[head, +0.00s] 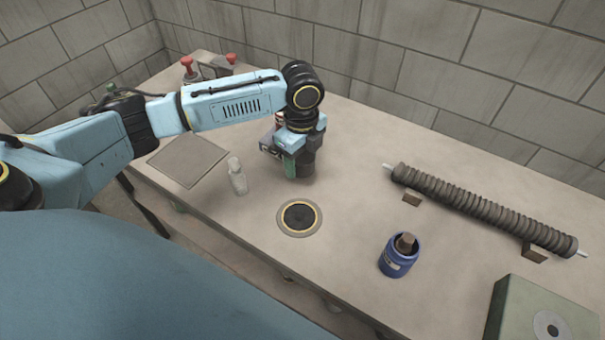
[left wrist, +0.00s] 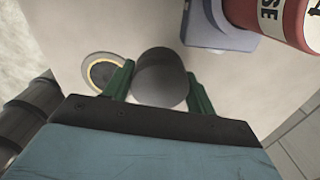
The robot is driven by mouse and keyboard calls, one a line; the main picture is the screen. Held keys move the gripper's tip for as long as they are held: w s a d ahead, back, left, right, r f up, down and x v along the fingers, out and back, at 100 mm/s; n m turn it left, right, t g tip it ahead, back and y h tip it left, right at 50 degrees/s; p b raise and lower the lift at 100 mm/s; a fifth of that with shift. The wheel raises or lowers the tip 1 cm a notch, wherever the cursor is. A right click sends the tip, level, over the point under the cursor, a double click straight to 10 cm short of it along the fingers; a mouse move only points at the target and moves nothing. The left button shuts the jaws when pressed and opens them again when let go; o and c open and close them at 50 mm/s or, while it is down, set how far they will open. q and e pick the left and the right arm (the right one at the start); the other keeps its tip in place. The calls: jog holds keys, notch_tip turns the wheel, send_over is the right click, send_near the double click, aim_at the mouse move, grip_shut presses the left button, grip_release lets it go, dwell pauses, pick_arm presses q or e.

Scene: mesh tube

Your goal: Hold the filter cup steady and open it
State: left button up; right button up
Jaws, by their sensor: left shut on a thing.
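A dark grey cylinder, which looks like the filter cup (head: 307,168), is near the table's middle. My left gripper (head: 297,170) is shut around it from above, with green fingers on its two sides. In the left wrist view the round, plain dark top of the cup (left wrist: 160,80) shows between the fingers. The arm hides part of the cup in the head view, and I cannot tell whether it rests on the table or is slightly lifted. My right gripper is not in view.
A yellow-ringed round pad (head: 299,218) lies in front of the cup. A clear bottle (head: 237,176) and flat grey plate (head: 188,161) are left. A blue jar (head: 398,258), ridged tube (head: 480,208) and green box (head: 540,315) are right.

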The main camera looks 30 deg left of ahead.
aim_at(301, 181)
pick_arm(q)
notch_tip(301, 181, down, 4)
jog(key=shift+f+b, duration=0.1)
jog(key=shift+b, duration=0.35)
jog(key=shift+f, duration=0.2)
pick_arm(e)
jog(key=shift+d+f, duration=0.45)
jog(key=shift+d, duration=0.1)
pick_arm(q)
jog(key=shift+f, duration=0.15)
jog(key=o, duration=1.1)
